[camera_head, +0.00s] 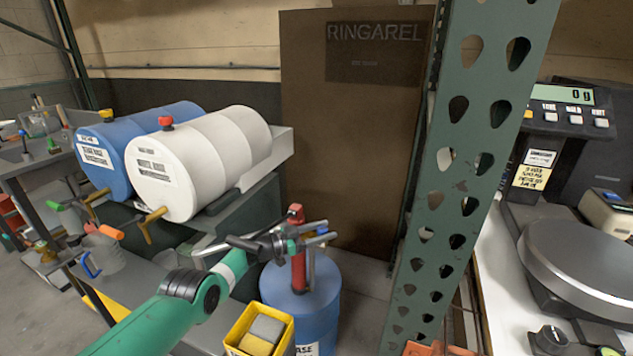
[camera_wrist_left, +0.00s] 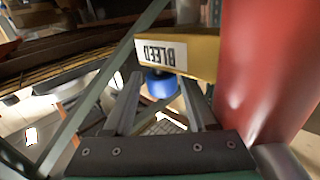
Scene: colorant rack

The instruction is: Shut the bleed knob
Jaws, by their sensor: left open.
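The blue bleed knob (camera_wrist_left: 161,85) shows in the left wrist view, under a yellow block (camera_wrist_left: 180,52) with a BLEED label that appears upside down. In that picture the knob lies between my left gripper's open fingers (camera_wrist_left: 161,79); I cannot tell whether they touch it. In the head view my left gripper (camera_head: 324,235) is at the upper part of a red pump (camera_head: 298,262) on a blue drum (camera_head: 312,300). The red pump body (camera_wrist_left: 262,60) fills the right of the wrist view. My right gripper is not in view.
A white drum (camera_head: 205,160) and a blue drum lie on a rack behind to the left. A yellow bin (camera_head: 258,332) stands in front of the upright drum. A green perforated post (camera_head: 465,170) rises to the right, before a bench with a scale (camera_head: 585,265).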

